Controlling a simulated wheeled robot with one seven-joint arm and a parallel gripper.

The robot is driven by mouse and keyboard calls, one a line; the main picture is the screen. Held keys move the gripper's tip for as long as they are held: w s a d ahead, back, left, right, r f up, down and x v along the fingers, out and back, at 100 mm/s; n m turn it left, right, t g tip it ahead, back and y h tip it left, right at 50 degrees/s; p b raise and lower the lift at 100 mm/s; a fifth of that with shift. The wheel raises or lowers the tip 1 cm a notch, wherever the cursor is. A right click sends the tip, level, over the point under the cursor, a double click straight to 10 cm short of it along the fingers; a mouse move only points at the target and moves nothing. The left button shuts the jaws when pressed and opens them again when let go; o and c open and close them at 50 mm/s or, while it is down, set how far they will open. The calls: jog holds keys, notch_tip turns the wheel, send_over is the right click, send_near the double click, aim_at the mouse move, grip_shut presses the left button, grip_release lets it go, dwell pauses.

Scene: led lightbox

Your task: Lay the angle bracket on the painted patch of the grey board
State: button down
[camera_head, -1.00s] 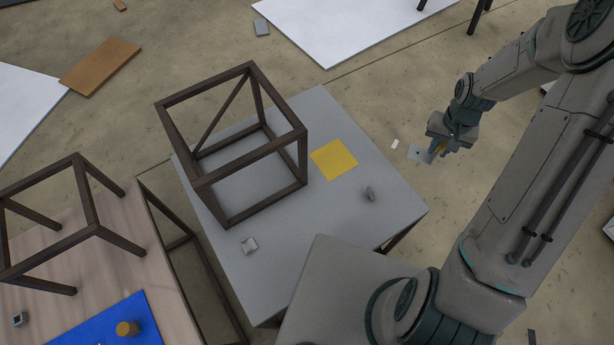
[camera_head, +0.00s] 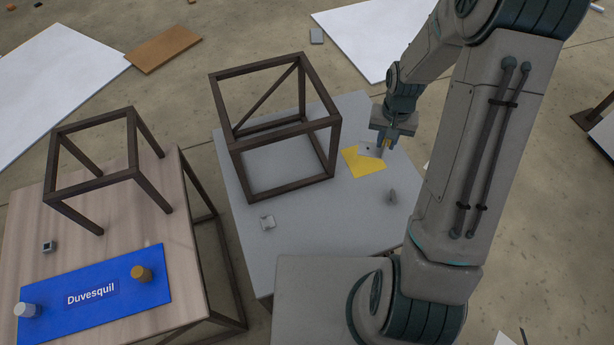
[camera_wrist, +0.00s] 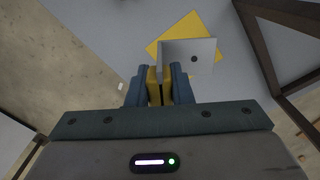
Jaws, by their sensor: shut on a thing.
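The angle bracket (camera_wrist: 200,55) is a light grey metal piece with a hole in its flat face. My gripper (camera_wrist: 161,88) is shut on one edge of it in the wrist view, with blue and yellow fingers. In the head view my gripper (camera_head: 386,143) holds the bracket (camera_head: 370,149) over the yellow painted patch (camera_head: 364,167). The patch also shows behind the bracket in the wrist view (camera_wrist: 182,31). The bracket hides part of the patch. I cannot tell how high it is above the grey board (camera_head: 330,225).
A dark open frame (camera_head: 238,150) stands on the board left of the patch. A wooden table (camera_head: 120,225) with a blue panel (camera_head: 105,315) stands at left.

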jog(key=s+d+r+m+b, duration=0.2)
jog(key=s+d+m+b, duration=0.1)
jog(key=s+d+m, duration=0.4)
jog(key=w+a+f, duration=0.2)
jog(key=w, duration=0.1)
jog(key=w+a+f, duration=0.2)
jog(key=a, duration=0.1)
jog(key=w+a+f, duration=0.3)
jog(key=shift+w+a+f, duration=0.1)
jog(key=shift+w, duration=0.2)
jog(key=shift+f+b, duration=0.5)
jog(key=shift+f, duration=1.45)
jog(key=shift+f, duration=0.15)
jog(key=c, duration=1.3)
grip_release()
